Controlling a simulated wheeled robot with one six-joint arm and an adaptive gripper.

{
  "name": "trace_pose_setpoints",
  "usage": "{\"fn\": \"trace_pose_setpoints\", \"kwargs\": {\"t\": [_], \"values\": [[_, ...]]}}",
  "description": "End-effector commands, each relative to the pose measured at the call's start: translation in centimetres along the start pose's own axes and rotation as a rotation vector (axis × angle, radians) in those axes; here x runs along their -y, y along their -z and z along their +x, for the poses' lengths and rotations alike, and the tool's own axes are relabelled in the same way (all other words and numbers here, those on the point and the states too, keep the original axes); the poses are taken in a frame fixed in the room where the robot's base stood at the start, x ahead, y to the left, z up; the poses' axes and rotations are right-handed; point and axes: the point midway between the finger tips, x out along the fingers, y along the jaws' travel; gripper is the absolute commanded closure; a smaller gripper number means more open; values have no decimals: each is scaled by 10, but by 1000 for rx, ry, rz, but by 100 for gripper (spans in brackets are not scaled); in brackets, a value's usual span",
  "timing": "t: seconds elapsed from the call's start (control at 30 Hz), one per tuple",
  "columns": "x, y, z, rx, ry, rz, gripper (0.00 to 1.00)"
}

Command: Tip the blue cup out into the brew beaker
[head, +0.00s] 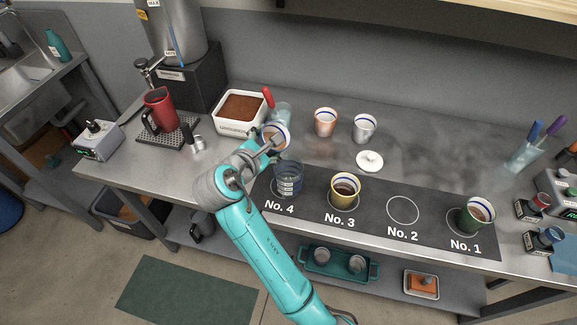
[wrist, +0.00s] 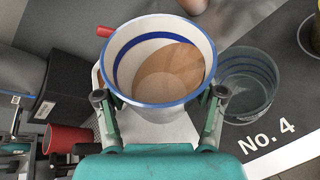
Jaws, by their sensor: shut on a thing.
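My gripper (wrist: 158,108) is shut on the blue cup (wrist: 145,92), a pale cup with a blue rim and a blue band inside. Tan-brown contents show in its bottom. The held cup (head: 268,128) is behind my wrist in the head view, which hides part of it. The brew beaker (head: 288,182), clear glass with markings, stands on spot No. 4, nearer the front than the cup. In the wrist view the beaker (wrist: 247,108) is just right of the cup. No stream between them shows.
A white tub of brown grounds (head: 240,126) and a red-handled tool in a glass (head: 283,114) are close by. A yellow cup (head: 345,203) stands on No. 3, a green cup (head: 469,221) on No. 1. No. 2 (head: 403,211) is empty.

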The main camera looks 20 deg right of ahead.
Motion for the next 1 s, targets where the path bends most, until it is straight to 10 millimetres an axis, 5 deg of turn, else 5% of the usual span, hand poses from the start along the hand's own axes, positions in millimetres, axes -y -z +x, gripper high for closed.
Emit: {"fn": "trace_pose_setpoints", "kwargs": {"t": [1.0], "values": [[0,-9,-4,-17,-52,126,82]]}}
